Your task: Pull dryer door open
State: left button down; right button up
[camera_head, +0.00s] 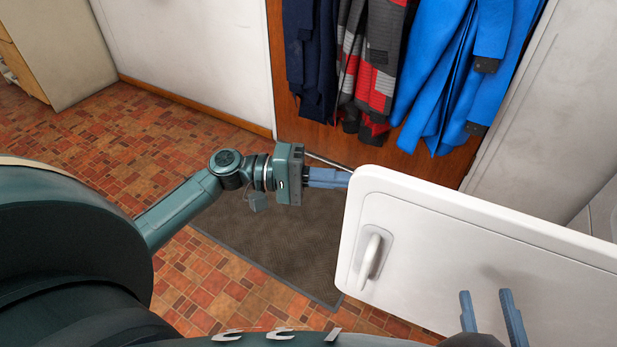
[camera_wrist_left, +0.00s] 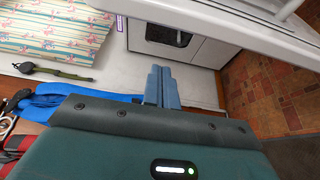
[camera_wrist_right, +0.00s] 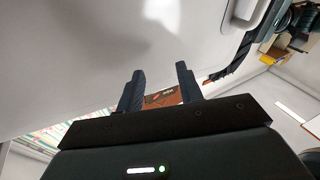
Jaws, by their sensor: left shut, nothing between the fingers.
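The white dryer door (camera_head: 480,240) fills the lower right of the head view, with its pale handle (camera_head: 372,257) near its left end. It stands out into the room, with floor and mat showing past its free edge. My left gripper (camera_head: 345,178) is shut and empty at the door's far top-left corner; its tips are partly hidden behind that corner. Its closed fingers show in the left wrist view (camera_wrist_left: 162,85). My right gripper (camera_head: 490,308) is open and empty before the door's near face, right of the handle. The right wrist view shows its spread fingers (camera_wrist_right: 158,88).
A dark mat (camera_head: 270,240) lies on the red tiled floor (camera_head: 110,150). Blue clothes (camera_head: 450,70) and other garments hang on the wooden panel at the back. A beige cabinet (camera_head: 60,50) stands at the far left. Floor left of the mat is clear.

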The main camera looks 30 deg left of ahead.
pick_arm(q)
jog(key=s+d, duration=0.2)
jog(key=s, duration=0.1)
jog(key=shift+d, duration=0.25)
pick_arm(e)
jog(key=shift+r, duration=0.15)
